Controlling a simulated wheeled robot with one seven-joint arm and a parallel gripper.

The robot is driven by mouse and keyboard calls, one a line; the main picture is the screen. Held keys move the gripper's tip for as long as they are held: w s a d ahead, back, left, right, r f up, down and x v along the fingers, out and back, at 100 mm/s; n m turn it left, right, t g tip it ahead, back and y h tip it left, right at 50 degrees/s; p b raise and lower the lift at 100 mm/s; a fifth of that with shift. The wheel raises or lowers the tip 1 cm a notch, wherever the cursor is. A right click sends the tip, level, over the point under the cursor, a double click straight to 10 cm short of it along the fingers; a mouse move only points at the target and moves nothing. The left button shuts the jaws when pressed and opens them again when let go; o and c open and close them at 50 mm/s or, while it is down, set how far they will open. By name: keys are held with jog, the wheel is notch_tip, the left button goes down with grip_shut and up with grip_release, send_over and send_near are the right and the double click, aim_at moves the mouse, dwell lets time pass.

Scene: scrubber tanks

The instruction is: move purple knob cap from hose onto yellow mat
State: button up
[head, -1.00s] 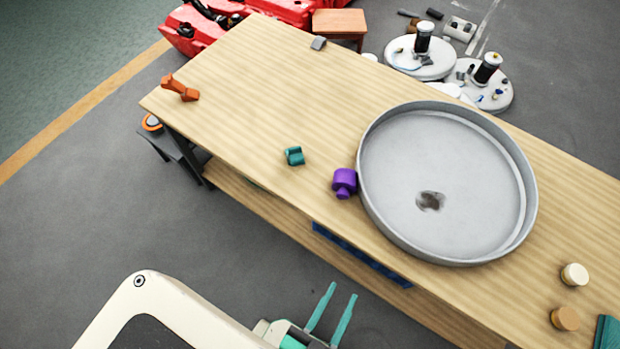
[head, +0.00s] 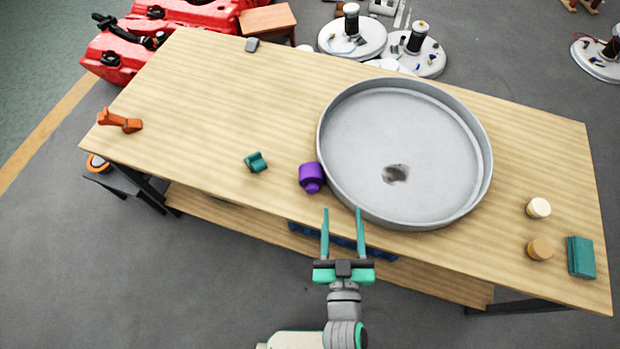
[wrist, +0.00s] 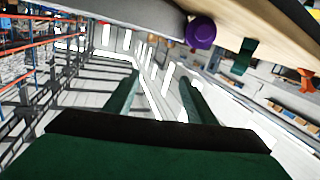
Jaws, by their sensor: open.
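The purple knob cap (head: 311,177) lies on the wooden bench top, just left of the large round grey tray. It shows no hose under it; it also appears at the top of the wrist view (wrist: 201,33). My gripper (head: 342,212) is open and empty at the bench's front edge, below and right of the cap, with its two teal fingers apart. In the wrist view my gripper (wrist: 158,82) has nothing between its fingers. I see no yellow mat or hose in these views.
The round grey tray (head: 330,165) takes up the bench's middle right. A teal clip (head: 256,162) lies left of the cap, an orange part (head: 120,121) farther left. A cream knob (head: 538,208), a tan knob (head: 540,248) and a teal block (head: 581,257) are at right.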

jog(key=w+d+r+m+t+h, duration=0.1)
jog(key=w+d+r+m+h, duration=0.3)
jog(key=w+r, duration=0.45)
jog(key=w+d+r+m+t+h, duration=0.1)
jog(key=w+d+r+m+h, duration=0.2)
jog(key=w+d+r, duration=0.45)
jog(key=w+d+r+m+g+h, duration=0.35)
jog(key=r+m+h, duration=0.25)
jog(key=r+m, duration=0.2)
jog(key=m+g+y, duration=1.1)
jog(key=m+g, duration=0.5)
jog(key=m, duration=0.5)
send_near(311, 186)
jog(key=shift+t, duration=0.25)
jog(key=shift+x, duration=4.95)
jog(key=shift+s, duration=0.15)
jog(key=c, duration=1.2)
